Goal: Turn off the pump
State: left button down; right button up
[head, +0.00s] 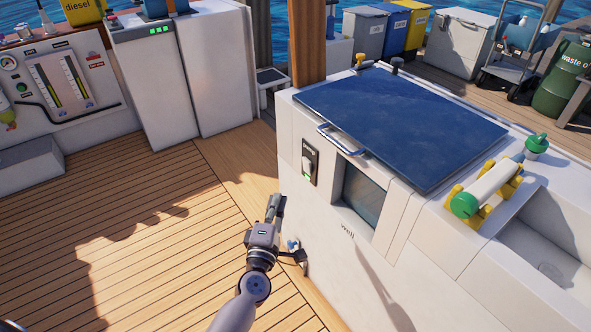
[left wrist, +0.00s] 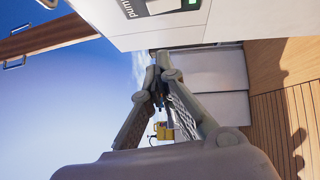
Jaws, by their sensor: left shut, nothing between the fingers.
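The pump switch (head: 308,165) is a dark upright plate with a white rocker and a "pump" label, on the side of the white engine box. A small green patch shows at its lower end. Part of it also shows at the top edge of the left wrist view (left wrist: 150,7); the rest is cut off there. My left gripper (head: 275,204) is shut and empty, in front of the box, lower and left of the switch. A gap shows between gripper and switch. The closed fingers also show in the left wrist view (left wrist: 157,82). My right gripper is not in view.
A dark blue hatch lid (head: 400,110) with a handle (head: 340,139) tops the box. Right of the switch is a recess (head: 364,195) marked "well". A wooden post (head: 307,40) stands behind. The wooden deck (head: 150,230) at left is clear.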

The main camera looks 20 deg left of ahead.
aim_at(307, 167)
pick_arm(q)
jog(key=w+d+r+b, duration=0.1)
jog(key=w, duration=1)
jog(key=shift+w+d+r, duration=0.15)
jog(key=shift+w+d, duration=0.05)
jog(key=shift+w, duration=0.15)
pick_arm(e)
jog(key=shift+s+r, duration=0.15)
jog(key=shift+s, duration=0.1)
